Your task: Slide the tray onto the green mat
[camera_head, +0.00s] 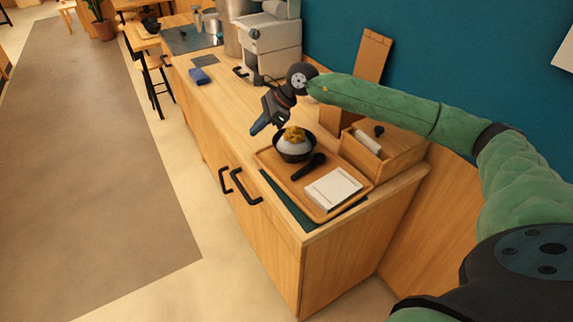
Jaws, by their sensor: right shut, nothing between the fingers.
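The wooden tray (284,181) lies on the counter near its front right corner. It holds a dark bowl (294,155) with white and yellow-brown food, a black spoon-like utensil (308,168) and a white square item (332,188). The green mat (287,205) shows as a dark strip along the tray's front edge and a little at its right corner; the tray covers the rest. My right gripper (259,124) is shut and empty, just beyond the bowl at the tray's far left end. Whether it touches the tray cannot be told. My left gripper is not in view.
A wooden box (383,150) with a black knob stands behind the tray, against the blue wall. A coffee machine (270,38) and a small blue item (200,76) are farther along the counter.

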